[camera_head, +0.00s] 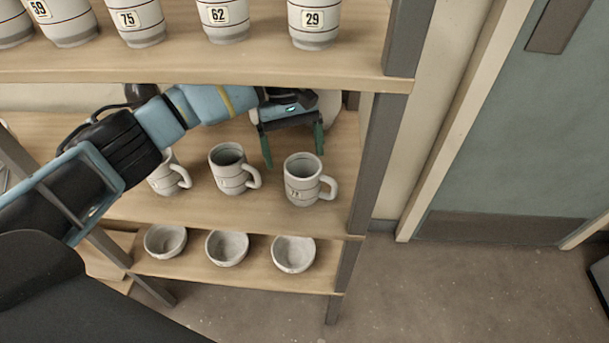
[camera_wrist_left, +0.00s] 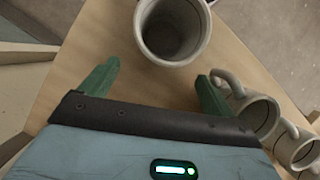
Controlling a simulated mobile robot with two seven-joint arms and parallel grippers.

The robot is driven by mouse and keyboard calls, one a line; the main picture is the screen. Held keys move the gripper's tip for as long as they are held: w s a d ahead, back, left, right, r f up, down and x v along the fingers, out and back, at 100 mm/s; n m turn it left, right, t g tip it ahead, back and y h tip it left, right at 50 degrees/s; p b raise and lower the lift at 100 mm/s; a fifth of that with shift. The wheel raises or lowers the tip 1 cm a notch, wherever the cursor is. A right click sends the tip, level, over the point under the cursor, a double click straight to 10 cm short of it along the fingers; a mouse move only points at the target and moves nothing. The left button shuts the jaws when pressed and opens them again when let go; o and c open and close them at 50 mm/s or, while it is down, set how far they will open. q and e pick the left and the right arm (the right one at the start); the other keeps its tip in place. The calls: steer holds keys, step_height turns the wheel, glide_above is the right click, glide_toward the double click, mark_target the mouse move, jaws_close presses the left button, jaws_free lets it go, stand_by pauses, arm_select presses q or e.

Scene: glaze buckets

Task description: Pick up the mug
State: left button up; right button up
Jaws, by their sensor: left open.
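Three off-white mugs with dark rings stand upright on the middle shelf: a left mug (camera_head: 167,176), a middle mug (camera_head: 229,172) and a right mug (camera_head: 302,183) with its handle to the right. My left gripper (camera_head: 293,159) is open and empty, its green fingers pointing down just behind and above the right mug. In the left wrist view a mug (camera_wrist_left: 173,36), apparently the same one, lies just beyond the open left gripper (camera_wrist_left: 155,78). Its rim faces the camera and no finger visibly touches it. My right gripper is not in view.
The upper shelf (camera_head: 340,58) with numbered buckets hangs close above my left arm. Bowls (camera_head: 293,254) stand on the lower shelf. A dark upright post (camera_head: 366,165) bounds the shelves at the right. Other mugs (camera_wrist_left: 259,113) sit beside the right finger in the wrist view.

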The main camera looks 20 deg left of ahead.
mark_target(308, 197)
arm_select(q)
steer(key=shift+s+d+r+p, duration=0.15)
steer(key=shift+s+d+p, duration=0.25)
steer(key=shift+s+p, duration=0.05)
steer(key=shift+s+d, duration=0.1)
steer(key=shift+s+d+p, duration=0.35)
steer(key=shift+s+p, duration=0.05)
steer(key=shift+p, duration=0.25)
steer(key=s+d+p, duration=0.2)
steer(key=shift+s+r+p, duration=0.15)
steer(key=shift+p, duration=0.2)
steer(key=shift+s+d, duration=0.25)
steer(key=shift+x, duration=0.9)
steer(key=shift+w+a, duration=0.1)
steer(key=c, duration=1.3)
